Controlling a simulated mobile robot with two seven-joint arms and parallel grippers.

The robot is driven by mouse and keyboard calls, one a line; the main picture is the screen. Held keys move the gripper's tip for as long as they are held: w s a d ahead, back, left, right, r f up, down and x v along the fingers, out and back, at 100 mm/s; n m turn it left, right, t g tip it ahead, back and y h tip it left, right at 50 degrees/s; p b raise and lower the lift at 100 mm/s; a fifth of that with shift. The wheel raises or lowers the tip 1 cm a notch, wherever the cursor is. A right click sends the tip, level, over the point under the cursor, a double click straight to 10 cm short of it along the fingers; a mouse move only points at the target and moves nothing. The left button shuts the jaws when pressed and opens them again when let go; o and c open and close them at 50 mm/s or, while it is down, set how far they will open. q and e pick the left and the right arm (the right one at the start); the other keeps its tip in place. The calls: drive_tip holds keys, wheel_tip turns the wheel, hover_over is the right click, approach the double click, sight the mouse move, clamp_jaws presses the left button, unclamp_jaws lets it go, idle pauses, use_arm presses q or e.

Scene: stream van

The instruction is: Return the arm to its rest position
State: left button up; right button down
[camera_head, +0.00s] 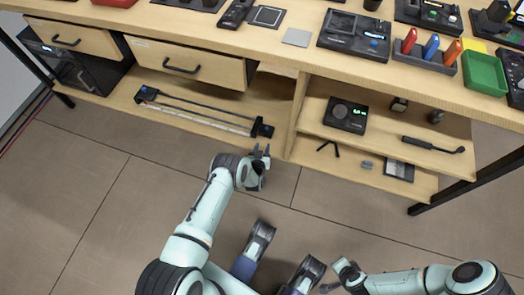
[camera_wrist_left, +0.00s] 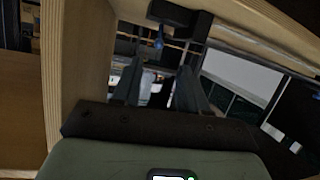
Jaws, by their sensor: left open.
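My left arm reaches up from the bottom of the head view. My left gripper (camera_head: 262,150) is at the front of the wooden bench, just left of the upright divider between the lower compartments. Its two fingers stand apart with nothing between them; in the left wrist view the gripper (camera_wrist_left: 158,85) also shows open and empty. My right arm comes in low from the right, and its gripper (camera_head: 333,275) is over the floor near the bottom edge. It is too small to tell whether it is open or shut.
The bench (camera_head: 300,57) has two drawers, the right one (camera_head: 185,63) pulled out. A rail-like device (camera_head: 200,112) lies on the lower shelf beside my left gripper. A black box (camera_head: 346,115) sits on the right shelf. The floor (camera_head: 95,225) at left is clear.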

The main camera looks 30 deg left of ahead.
use_arm(q)
drive_tip(key=shift+s+d+r, duration=0.1)
drive_tip(key=shift+s, duration=0.1)
use_arm(e)
drive_tip(key=shift+s+d, duration=0.15)
drive_tip(key=shift+s, duration=0.15)
